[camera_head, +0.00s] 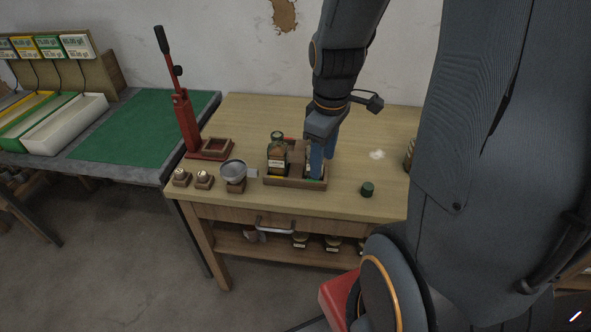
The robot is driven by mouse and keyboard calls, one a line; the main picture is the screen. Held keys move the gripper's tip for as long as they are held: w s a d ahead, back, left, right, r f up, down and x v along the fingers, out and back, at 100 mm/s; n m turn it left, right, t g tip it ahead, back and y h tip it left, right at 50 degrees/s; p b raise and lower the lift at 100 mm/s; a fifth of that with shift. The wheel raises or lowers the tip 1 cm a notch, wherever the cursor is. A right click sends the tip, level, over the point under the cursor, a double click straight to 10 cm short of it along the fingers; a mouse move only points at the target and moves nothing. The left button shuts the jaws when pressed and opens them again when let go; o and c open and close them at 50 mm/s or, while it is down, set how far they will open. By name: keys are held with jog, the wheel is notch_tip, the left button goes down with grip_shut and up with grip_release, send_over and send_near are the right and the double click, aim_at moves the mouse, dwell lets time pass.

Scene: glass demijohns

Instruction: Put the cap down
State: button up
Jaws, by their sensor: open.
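A small dark green cap (367,188) sits on the wooden table (235,117), right of a wooden tray (288,183). My gripper (318,168) points down over the right part of the tray, left of and apart from this cap. Its blue fingers are open. A jar (308,160) in the tray is partly hidden by the fingers; I cannot tell whether they touch it. Another jar (277,158) with a dark top stands in the left part of the tray.
A metal funnel (233,171) and two small blocks with knobs (204,179) stand at the front left. Part of a jar (409,155) shows beside my arm.

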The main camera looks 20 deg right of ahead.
jog(key=s+a+r+m, duration=0.1)
jog(key=s+a+m, duration=0.2)
jog(key=a+m, duration=0.4)
jog(key=shift+a+r+t, duration=0.25)
jog(key=shift+a+t, duration=0.05)
jog(key=shift+a, duration=0.4)
